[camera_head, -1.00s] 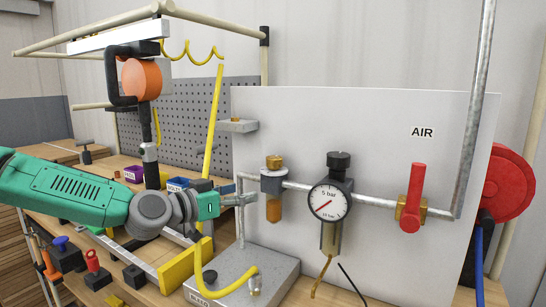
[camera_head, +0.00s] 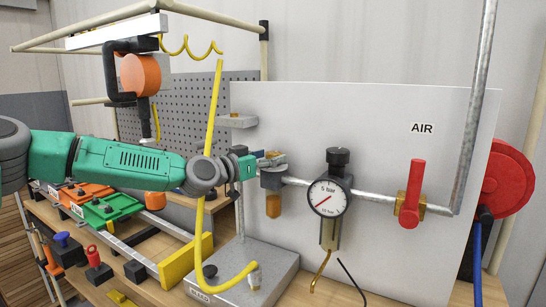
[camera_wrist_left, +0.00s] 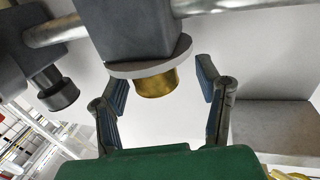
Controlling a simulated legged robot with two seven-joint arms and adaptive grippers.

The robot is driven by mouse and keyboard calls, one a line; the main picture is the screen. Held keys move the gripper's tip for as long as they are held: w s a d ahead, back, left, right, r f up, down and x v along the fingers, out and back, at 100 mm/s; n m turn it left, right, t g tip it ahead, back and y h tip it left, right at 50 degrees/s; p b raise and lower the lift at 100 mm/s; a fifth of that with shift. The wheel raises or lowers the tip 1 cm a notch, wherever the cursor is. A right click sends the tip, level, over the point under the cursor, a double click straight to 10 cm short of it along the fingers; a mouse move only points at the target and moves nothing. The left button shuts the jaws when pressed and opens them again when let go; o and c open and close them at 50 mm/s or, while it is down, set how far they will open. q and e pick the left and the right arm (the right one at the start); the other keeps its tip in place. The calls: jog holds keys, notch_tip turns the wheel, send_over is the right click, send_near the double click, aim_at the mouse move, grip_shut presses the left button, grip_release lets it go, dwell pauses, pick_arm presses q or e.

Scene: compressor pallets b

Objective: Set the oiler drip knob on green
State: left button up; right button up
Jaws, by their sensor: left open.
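The oiler (camera_head: 272,181) is a grey body on the pipe with an amber bowl (camera_head: 273,205) below it. Its brass drip knob is on top, mostly covered by my left gripper (camera_head: 270,159) in the head view. In the left wrist view, the brass knob (camera_wrist_left: 157,84) shows under a pale round flange, between the two fingers of my left gripper (camera_wrist_left: 160,78). The fingers are open, with a gap on each side of the knob. I see no green mark on the knob or flange. My right gripper is in neither view.
A pressure gauge (camera_head: 328,198) with a black regulator knob (camera_head: 338,157) is right of the oiler. A red valve handle (camera_head: 411,192) is further right. A yellow hose (camera_head: 213,120) hangs just left of the gripper. The panel (camera_head: 370,120) stands close behind.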

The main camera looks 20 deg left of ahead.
pick_arm(q)
jog(key=shift+w+d, duration=0.3)
jog(key=shift+w, duration=0.3)
jog(key=shift+d, duration=0.15)
jog(key=c, duration=1.2)
jog(key=shift+r, duration=0.1)
